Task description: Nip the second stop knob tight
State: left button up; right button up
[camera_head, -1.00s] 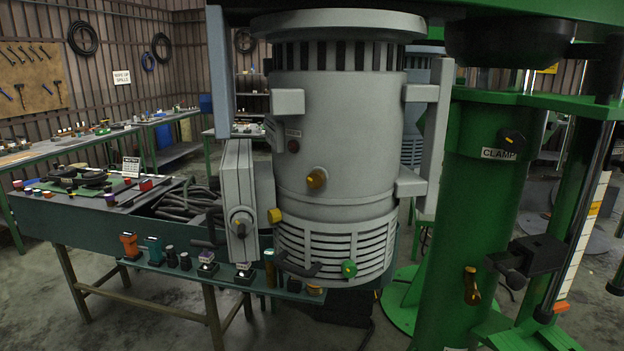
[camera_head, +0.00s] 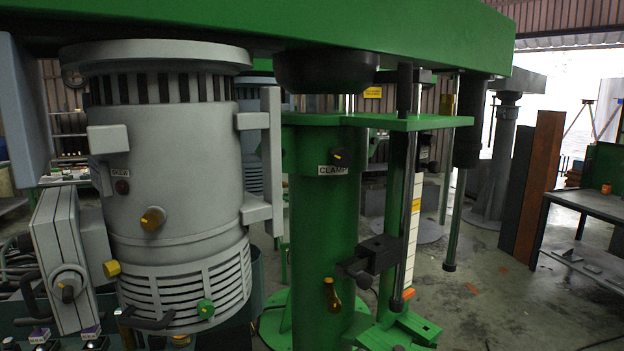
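The green column (camera_head: 318,225) of the machine stands in the middle of the view with a "CLAMP" label (camera_head: 333,170) and a small dark knob (camera_head: 341,157) above it. A black block with a rounded knob-like end (camera_head: 378,255) sits beside a vertical rod (camera_head: 405,190) to the right of the column. An orange tip (camera_head: 408,293) shows below it, near a white and yellow scale strip (camera_head: 416,230). A brass-coloured knob (camera_head: 331,294) is low on the column. I cannot tell which part is the second stop knob. Neither of my grippers shows.
A large grey motor housing (camera_head: 180,200) with yellow and green knobs fills the left. A green beam (camera_head: 400,35) crosses overhead. A dark vertical cylinder (camera_head: 468,120) hangs right of the rod. Open floor (camera_head: 480,300) lies right, before a workbench (camera_head: 585,205).

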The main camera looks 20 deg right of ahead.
aim_at(428, 139)
jog(key=z, duration=1.4)
